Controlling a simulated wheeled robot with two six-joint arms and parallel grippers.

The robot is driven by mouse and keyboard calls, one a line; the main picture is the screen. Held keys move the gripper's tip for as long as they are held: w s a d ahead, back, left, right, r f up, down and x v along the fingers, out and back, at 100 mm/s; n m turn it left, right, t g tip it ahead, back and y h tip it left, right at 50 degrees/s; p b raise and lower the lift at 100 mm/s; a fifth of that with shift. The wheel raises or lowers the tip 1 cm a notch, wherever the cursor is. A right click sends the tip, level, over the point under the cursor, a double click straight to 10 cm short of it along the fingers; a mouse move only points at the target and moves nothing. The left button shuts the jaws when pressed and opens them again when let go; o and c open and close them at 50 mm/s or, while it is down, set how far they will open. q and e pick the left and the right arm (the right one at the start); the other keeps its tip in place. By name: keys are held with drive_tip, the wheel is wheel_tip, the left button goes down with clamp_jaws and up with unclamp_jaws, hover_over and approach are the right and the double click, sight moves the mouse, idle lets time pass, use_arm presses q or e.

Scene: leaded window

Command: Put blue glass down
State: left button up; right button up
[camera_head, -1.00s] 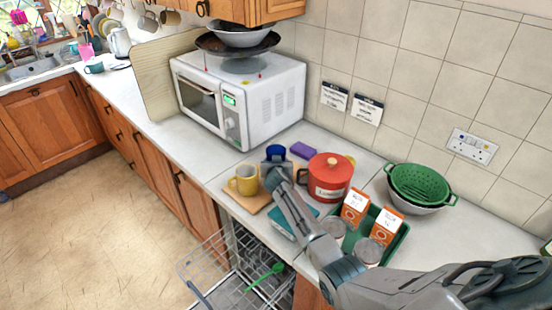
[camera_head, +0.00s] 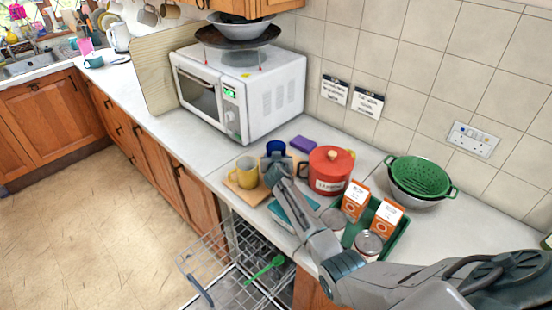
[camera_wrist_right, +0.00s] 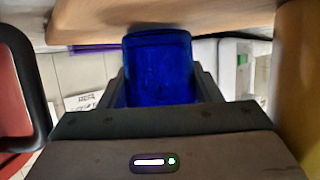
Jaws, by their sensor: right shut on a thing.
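The blue glass (camera_head: 276,147) shows just beyond my right gripper (camera_head: 277,160) in the head view, between the yellow mug and the red pot. In the right wrist view the blue glass (camera_wrist_right: 158,70) sits between the two fingers of my right gripper, which is shut on it. Whether its base touches the counter (camera_head: 215,172) is hidden by my gripper and arm. My left gripper is in neither view.
A yellow mug (camera_head: 247,172) on a wooden board (camera_head: 238,196) stands close left of the gripper. A red pot (camera_head: 330,170) stands close right. A purple sponge (camera_head: 302,143) and white microwave (camera_head: 270,95) lie behind. An open dishwasher rack (camera_head: 215,265) is in front.

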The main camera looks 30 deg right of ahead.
drive_tip(key=shift+f, duration=0.15)
drive_tip(key=o, duration=1.3)
